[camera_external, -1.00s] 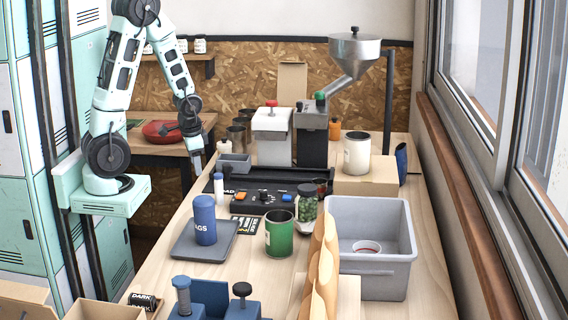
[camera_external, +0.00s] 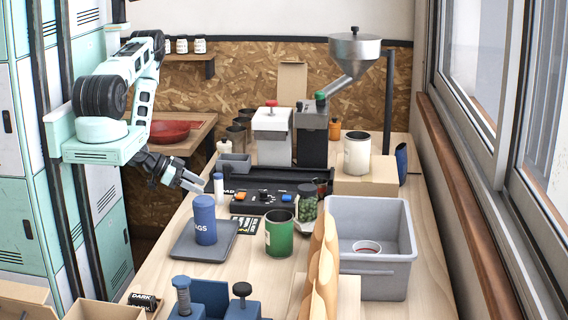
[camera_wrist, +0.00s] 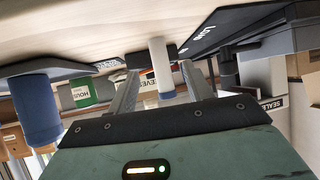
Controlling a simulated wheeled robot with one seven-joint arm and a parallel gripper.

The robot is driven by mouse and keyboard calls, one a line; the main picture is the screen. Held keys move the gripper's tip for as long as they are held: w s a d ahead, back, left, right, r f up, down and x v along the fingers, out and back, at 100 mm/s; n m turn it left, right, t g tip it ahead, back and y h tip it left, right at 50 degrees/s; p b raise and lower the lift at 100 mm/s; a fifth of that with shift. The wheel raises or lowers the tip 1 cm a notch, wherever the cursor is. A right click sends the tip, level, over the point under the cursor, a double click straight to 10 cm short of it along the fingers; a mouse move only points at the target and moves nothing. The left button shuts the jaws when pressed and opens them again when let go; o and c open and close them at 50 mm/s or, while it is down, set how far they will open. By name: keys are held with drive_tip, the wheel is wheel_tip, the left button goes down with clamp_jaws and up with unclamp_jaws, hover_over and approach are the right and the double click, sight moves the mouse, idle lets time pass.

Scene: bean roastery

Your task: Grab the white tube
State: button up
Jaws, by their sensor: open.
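The white tube (camera_external: 219,191), with a blue cap, stands upright on the table left of the black control panel. In the wrist view the white tube (camera_wrist: 158,62) appears upside down, blue cap lowest, in line with the gap between my fingers. My gripper (camera_external: 197,184) is open and empty, at the table's left edge, just left of the tube. In the wrist view its two fingers (camera_wrist: 160,84) are spread, one on each side of the tube in the picture. I cannot tell whether any finger touches it.
A blue canister (camera_external: 204,221) stands on a dark tray (camera_external: 186,247) in front of the tube. The black control panel (camera_external: 250,200) is close on its right. A green can (camera_external: 279,235) and a jar (camera_external: 307,204) stand farther right.

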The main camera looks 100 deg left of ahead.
sight(219, 186)
drive_tip(key=shift+w+d+r+n+t+y+p, duration=0.15)
drive_tip(key=shift+r+n+t+y, duration=0.15)
drive_tip(key=shift+r, duration=0.2)
drive_tip(key=shift+d+r+n+t+y+p, duration=0.1)
drive_tip(key=shift+d+r+t+y+p, duration=0.1)
drive_tip(key=shift+r+t, duration=0.25)
drive_tip(key=shift+w+a, duration=0.1)
drive_tip(key=shift+w, duration=0.15)
drive_tip(key=b+x, duration=0.2)
drive_tip(key=x, duration=0.5)
drive_tip(key=shift+a, duration=0.1)
drive_tip(key=c, duration=1.1)
